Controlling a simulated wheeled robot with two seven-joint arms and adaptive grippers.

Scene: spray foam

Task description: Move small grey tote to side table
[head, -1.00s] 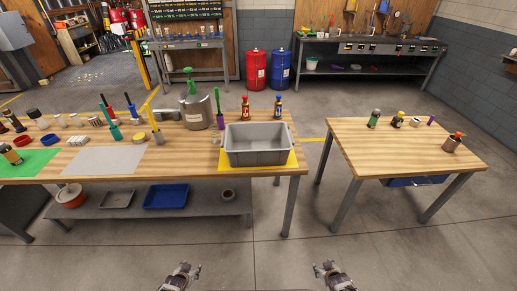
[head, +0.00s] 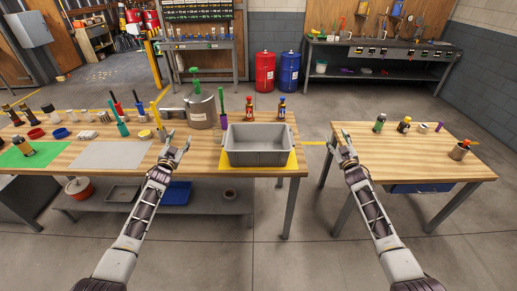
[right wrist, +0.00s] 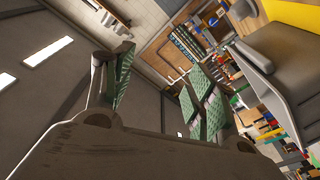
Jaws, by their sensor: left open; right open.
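The small grey tote (head: 259,158) stands upright and looks empty on a yellow mat (head: 228,167) at the right end of the long workbench. The side table (head: 420,160) stands apart to the right, across a gap. My left gripper (head: 178,144) is open and empty, to the left of the tote over the bench's front part. My right gripper (head: 337,147) is open and empty, to the right of the tote near the side table's left edge. In the right wrist view its fingers (right wrist: 155,90) are spread, with a grey surface, probably the tote (right wrist: 285,55), at upper right.

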